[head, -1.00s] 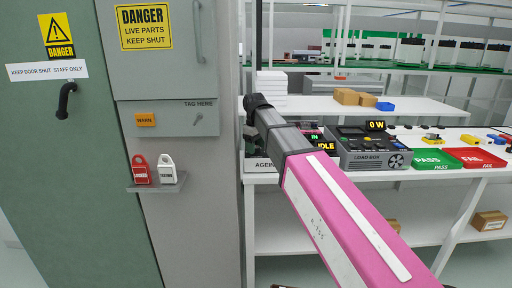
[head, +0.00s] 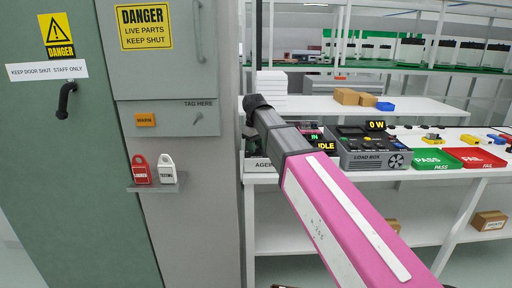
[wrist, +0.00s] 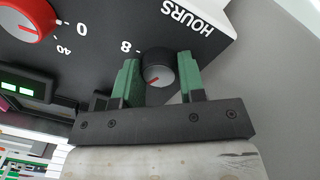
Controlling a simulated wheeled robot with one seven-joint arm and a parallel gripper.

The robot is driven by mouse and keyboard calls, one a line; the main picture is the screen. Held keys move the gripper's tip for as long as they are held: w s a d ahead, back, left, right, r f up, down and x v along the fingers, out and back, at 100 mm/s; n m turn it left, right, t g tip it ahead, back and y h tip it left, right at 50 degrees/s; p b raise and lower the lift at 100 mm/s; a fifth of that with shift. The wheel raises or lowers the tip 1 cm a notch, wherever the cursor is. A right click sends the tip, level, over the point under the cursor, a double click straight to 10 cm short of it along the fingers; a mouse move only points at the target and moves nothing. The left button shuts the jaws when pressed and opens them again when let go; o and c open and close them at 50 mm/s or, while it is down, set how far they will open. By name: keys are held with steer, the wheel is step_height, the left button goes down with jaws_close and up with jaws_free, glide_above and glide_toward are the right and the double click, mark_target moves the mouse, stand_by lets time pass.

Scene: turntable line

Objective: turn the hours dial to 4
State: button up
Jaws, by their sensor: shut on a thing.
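The hours dial (wrist: 157,74) is a black round knob with a grey face and a short red pointer mark. It sits on a dark panel in the wrist view, under the upside-down word HOURS. The pointer mark lies toward the lower left in the picture. The figure 8 is printed to the knob's upper left; no 4 is visible. My gripper (wrist: 158,67) has green fingers, one on each side of the knob, and is shut on it. In the head view the dial and my gripper are hidden.
A red dial (wrist: 27,20) with 0 and 40 beside it is on the same panel. In the head view, a grey cabinet (head: 195,240) stands left of my arm. A load box (head: 366,148), a green PASS tray (head: 434,160) and a red FAIL tray (head: 474,158) are on the bench.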

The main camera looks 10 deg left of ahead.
steer(key=shift+m, duration=1.1)
steer(key=o, duration=0.9)
steer(key=shift+o, duration=0.2)
step_height(320, 180, up, 11)
steer(key=shift+s+a, duration=0.15)
steer(key=shift+a, duration=0.1)
steer(key=shift+f, duration=0.1)
